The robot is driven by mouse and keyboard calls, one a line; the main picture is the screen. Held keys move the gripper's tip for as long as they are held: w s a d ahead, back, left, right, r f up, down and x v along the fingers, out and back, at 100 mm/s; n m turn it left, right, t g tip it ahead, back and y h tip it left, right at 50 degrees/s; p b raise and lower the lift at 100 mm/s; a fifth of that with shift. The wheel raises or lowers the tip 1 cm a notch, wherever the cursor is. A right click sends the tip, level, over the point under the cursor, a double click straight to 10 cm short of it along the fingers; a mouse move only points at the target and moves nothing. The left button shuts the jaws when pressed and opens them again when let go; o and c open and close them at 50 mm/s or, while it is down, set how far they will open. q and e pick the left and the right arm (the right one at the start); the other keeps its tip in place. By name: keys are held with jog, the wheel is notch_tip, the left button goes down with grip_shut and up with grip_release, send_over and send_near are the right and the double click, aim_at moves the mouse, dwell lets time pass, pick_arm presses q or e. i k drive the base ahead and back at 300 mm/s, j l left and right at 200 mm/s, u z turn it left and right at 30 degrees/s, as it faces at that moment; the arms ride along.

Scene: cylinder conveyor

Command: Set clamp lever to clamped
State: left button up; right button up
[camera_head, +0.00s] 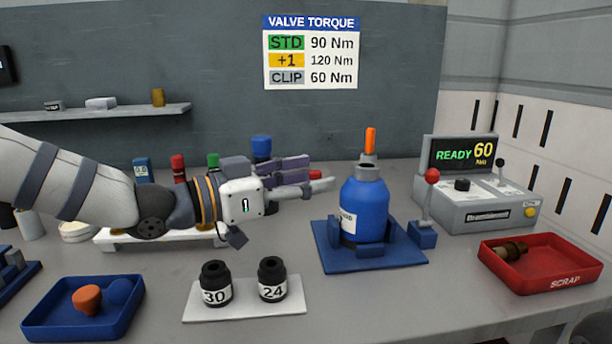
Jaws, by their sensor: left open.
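The clamp lever (429,198) has a red ball on a thin grey rod and rises nearly upright from a small blue block. It stands at the right of a blue cylinder (369,205), which sits upright in a blue fixture (390,259) on the bench. A grey neck with an orange upright piece (370,141) shows at the cylinder's top. My left gripper (318,174) is open and empty, its fingers pointing right, left of the cylinder and apart from it. The lever is beyond the cylinder from the gripper. My right gripper is not in view.
A grey torque unit (487,205) reading READY 60 stands behind the lever. A red SCRAP tray (545,283) is at the right. Black sockets 30 (215,297) and 24 (272,292) stand on a white plate in front. A blue tray (60,326) is at the left.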

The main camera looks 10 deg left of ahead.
aim_at(431, 176)
jog(key=k, duration=1)
